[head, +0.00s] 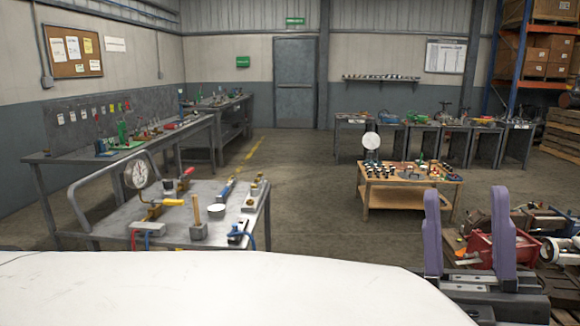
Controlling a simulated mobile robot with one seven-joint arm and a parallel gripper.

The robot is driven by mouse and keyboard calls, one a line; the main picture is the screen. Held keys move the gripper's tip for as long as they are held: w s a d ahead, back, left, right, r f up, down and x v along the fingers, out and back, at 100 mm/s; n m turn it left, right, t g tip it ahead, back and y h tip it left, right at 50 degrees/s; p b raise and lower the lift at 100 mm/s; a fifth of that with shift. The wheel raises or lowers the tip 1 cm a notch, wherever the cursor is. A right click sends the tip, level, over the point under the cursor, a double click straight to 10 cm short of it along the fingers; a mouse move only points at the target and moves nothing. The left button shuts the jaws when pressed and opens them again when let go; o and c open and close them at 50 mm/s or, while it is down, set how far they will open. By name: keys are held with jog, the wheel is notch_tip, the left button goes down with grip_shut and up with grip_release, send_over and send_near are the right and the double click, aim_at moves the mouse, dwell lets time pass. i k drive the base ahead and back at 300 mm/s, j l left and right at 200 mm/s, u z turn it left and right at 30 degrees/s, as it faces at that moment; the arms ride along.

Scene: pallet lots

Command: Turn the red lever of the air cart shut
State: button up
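A grey metal cart (108,218) with a tubular handle stands at the front left, probably the air cart. A round white dial gauge (140,175) stands upright at its left. A yellow lever (173,202) lies roughly level beside the gauge. A small red part (188,171) shows behind it, perhaps the red lever; its shape and setting are too small to tell. My gripper (467,192) is at the right, its two purple fingers upright and apart with nothing between them. It is well to the right of the cart, touching nothing.
A white surface (220,290) fills the bottom foreground. A wooden table (378,196) with many small parts stands at centre right. Pallets with a red bin (512,250) and loose parts lie at the right. A workbench (60,158) lines the left wall. The middle floor is clear.

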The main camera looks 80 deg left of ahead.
aim_at(190, 170)
jog(key=u, duration=3.25)
